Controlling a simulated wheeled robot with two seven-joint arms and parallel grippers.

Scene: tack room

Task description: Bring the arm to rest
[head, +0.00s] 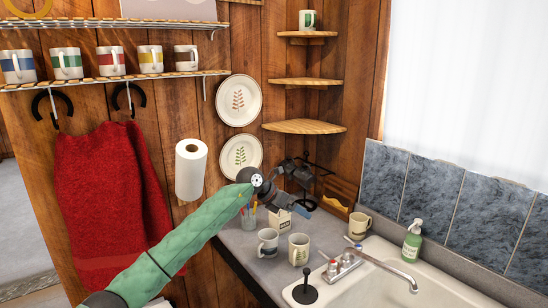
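My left arm, in a green sleeve, reaches in from the lower left of the head view. Its dark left gripper (298,186) is raised over the back of the counter, in front of the corner. The dark fingers blend with a black wire stand (318,172) behind them, so I cannot tell whether they are open or hold anything. My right gripper is not in view.
Below the gripper, the grey counter (240,246) carries two mugs (268,243) (299,249), a pen holder (249,217) and a white box (280,221). The sink (375,290), tap (390,268) and green soap bottle (412,241) are at right. Corner shelves (305,126) rise above.

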